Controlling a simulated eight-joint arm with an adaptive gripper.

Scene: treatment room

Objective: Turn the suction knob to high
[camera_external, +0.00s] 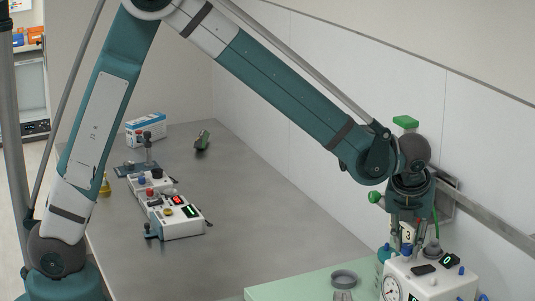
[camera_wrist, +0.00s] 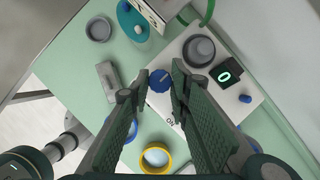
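The white suction unit (camera_external: 428,275) stands at the lower right of the external view, with a round gauge (camera_external: 391,289) and a green display reading 0 (camera_wrist: 226,75). In the wrist view a blue knob (camera_wrist: 160,81) with a pale pointer line sits on the unit's top panel. My gripper (camera_wrist: 160,75) points down over the unit, its fingertips parted on either side of this knob. The fingers look very close to the knob; I cannot tell whether they touch it. In the external view my gripper (camera_external: 413,244) hides part of the unit's top.
The unit stands on a pale green surface (camera_external: 285,288) with a grey round cup (camera_external: 344,277). A grey cylinder (camera_wrist: 199,50) and a smaller blue knob (camera_wrist: 245,98) are near the fingers. A yellow-rimmed ring (camera_wrist: 156,157) lies below them. The wall is close on the right.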

